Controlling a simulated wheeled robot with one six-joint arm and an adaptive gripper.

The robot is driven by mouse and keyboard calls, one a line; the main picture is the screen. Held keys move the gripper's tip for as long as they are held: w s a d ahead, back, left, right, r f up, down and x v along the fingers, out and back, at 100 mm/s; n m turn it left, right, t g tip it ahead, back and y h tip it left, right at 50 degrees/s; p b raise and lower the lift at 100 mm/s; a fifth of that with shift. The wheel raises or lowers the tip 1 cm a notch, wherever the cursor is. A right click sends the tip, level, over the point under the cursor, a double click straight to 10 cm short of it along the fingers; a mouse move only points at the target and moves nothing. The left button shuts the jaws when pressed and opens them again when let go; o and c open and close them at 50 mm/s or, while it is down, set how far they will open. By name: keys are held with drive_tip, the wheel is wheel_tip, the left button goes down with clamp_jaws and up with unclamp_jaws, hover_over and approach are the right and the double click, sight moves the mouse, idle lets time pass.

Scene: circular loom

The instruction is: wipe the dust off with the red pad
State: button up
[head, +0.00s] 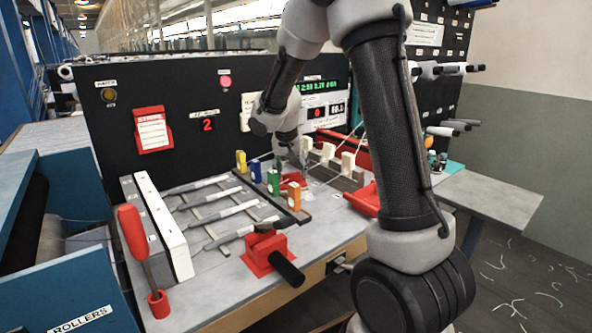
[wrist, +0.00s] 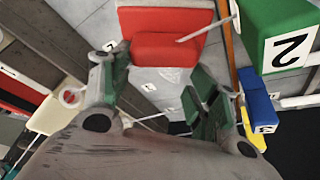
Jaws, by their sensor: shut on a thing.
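The red pad (wrist: 165,47) shows in the wrist view between the ends of my gripper's (wrist: 162,76) green-padded fingers, and my gripper is shut on it. The pad is over a grey surface (wrist: 145,75); whether it touches is hard to tell. A pale, whitish patch (wrist: 172,74) lies near the pad; I cannot tell if it is dust. In the head view my gripper (head: 297,158) points down at the bench, behind the coloured blocks.
Beside my gripper stand a green block marked 2 (wrist: 282,38), a yellow block (head: 241,160) and an orange block (head: 294,195). Several cream blocks (head: 327,152) and a red tray (head: 364,201) are to the right. A red clamp (head: 265,250) is in front.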

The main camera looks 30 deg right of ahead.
drive_tip(key=shift+w+a+f, duration=0.25)
drive_tip(key=shift+w+a, duration=0.45)
drive_tip(key=shift+w, duration=0.1)
drive_tip(key=shift+c, duration=0.7)
drive_tip(key=shift+w+a, duration=0.1)
drive_tip(key=shift+w, duration=0.1)
clamp_jaws()
drive_tip(key=shift+w+d+r, duration=0.1)
drive_tip(key=shift+w+d, duration=0.15)
drive_tip(key=shift+d, duration=0.6)
drive_tip(key=shift+w+d+r, duration=0.1)
drive_tip(key=shift+w+d, duration=0.15)
drive_tip(key=shift+d, duration=0.55)
drive_tip(key=shift+w+d, duration=0.2)
drive_tip(key=shift+d, duration=0.8)
drive_tip(key=shift+w+d, duration=0.2)
drive_tip(key=shift+d, duration=0.8)
drive_tip(key=shift+w+a+f, duration=0.1)
drive_tip(key=shift+w, duration=0.65)
drive_tip(key=shift+w+a+f, duration=0.1)
drive_tip(key=shift+w, duration=0.65)
drive_tip(key=shift+s+a+f, duration=0.1)
drive_tip(key=shift+s+a, duration=0.15)
drive_tip(key=shift+a, duration=1)
drive_tip(key=shift+s+a+f, duration=0.1)
drive_tip(key=shift+s+a, duration=0.1)
drive_tip(key=shift+a, duration=1)
drive_tip(key=shift+s+a+f, duration=0.1)
drive_tip(key=shift+s+a, duration=0.15)
drive_tip(key=shift+a, duration=1)
